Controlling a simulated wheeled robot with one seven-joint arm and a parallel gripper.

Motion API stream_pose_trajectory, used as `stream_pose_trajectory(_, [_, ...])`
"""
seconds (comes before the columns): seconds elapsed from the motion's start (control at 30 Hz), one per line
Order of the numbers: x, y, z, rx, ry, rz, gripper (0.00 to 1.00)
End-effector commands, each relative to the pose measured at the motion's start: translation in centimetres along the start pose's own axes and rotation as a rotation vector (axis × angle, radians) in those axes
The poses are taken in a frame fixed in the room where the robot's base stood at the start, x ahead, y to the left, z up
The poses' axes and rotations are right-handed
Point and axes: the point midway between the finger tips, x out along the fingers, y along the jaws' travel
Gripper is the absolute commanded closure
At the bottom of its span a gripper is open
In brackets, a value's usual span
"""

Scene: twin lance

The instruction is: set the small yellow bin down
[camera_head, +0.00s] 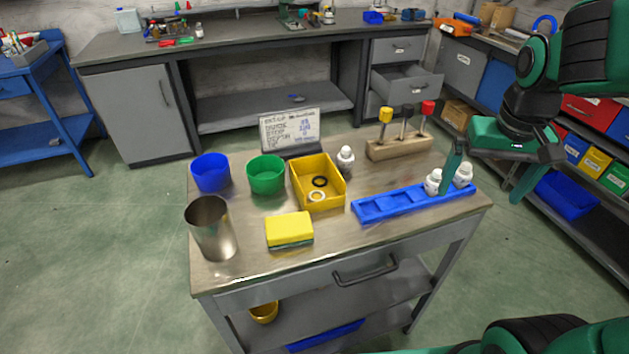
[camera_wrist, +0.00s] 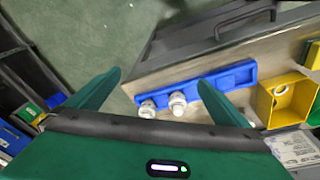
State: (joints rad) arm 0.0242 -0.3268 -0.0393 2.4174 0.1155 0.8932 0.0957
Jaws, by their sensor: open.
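The small yellow bin (camera_head: 327,200) stands upright on the cart's grey top (camera_head: 370,232), near its middle. A dark ring and a pale ring lie inside it. My gripper (camera_head: 481,192) is open and empty, above the cart's right end by the blue tray (camera_head: 400,203). The bin is well to the left of my gripper in the head view, apart from it. In the wrist view the fingers (camera_wrist: 160,78) are spread wide with nothing between them.
Two white bottles (camera_head: 433,183) stand in the tray close to my fingers; another (camera_head: 345,160) stands beside the bin. Around the bin are a green cup (camera_head: 266,175), blue cup (camera_head: 210,173), metal cup (camera_head: 212,230), sponge (camera_head: 289,230), sign (camera_head: 290,132) and wooden block (camera_head: 400,147).

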Motion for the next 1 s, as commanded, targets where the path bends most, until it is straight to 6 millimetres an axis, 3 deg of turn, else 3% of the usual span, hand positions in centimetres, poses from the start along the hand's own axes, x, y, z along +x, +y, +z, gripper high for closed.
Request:
stream_pose_trajectory(0.03, [-0.1,-2.8,-1.4,-0.061,0.023,-0.008,0.0])
stream_pose_trajectory(0.1, [-0.2,-6.4,-3.1,-0.127,0.061,-0.019,0.0])
stream_pose_trajectory(0.23, [-0.6,-14.1,-5.1,-0.252,0.126,-0.053,0.0])
stream_pose_trajectory(0.4, [-1.2,-23.7,-5.2,-0.392,0.195,-0.111,0.0])
stream_pose_trajectory(0.5, [-1.5,-27.8,-4.5,-0.449,0.221,-0.14,0.0])
stream_pose_trajectory(0.6, [-1.7,-30.5,-3.9,-0.486,0.237,-0.16,0.0])
stream_pose_trajectory(0.7, [-1.5,-31.9,-3.5,-0.503,0.244,-0.171,0.0])
stream_pose_trajectory(1.0, [2.4,-33.0,-4.1,-0.509,0.244,-0.172,0.0])
